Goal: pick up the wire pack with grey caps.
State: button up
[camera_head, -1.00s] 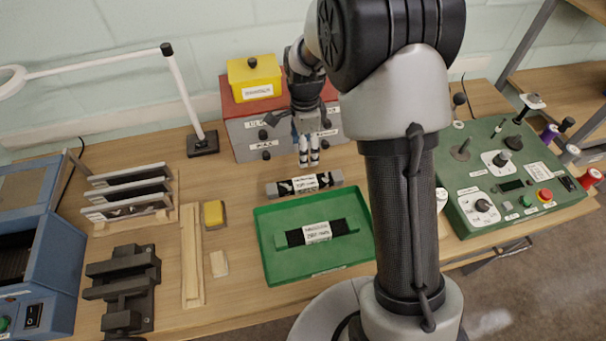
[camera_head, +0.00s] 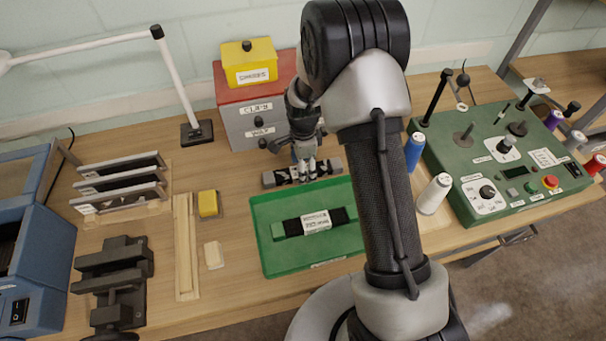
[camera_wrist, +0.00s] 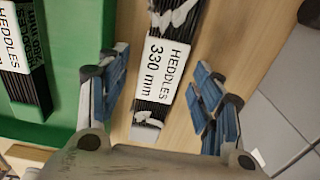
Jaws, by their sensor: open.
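The wire pack with grey caps (camera_head: 328,167) lies on the wooden table behind the green tray, its black wires wrapped by a white label. In the wrist view this pack (camera_wrist: 160,55) reads "HEDDLES 330 mm" and lies between my fingers. My gripper (camera_head: 307,172) is open, pointing down over the pack's middle and partly hiding it. In the wrist view my gripper (camera_wrist: 163,75) has one finger on each side of the pack, with gaps showing. Whether the fingertips reach table height I cannot tell.
A second pack with green caps (camera_head: 316,222) lies in the green tray (camera_head: 275,262), close in front. Grey drawers (camera_head: 240,128) with a yellow box (camera_head: 250,64) on top stand close behind. White (camera_head: 434,194) and blue (camera_head: 414,150) spools stand to the right.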

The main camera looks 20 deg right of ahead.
jog(key=shift+f, duration=0.75)
grip_shut()
jog(key=shift+r, duration=0.15)
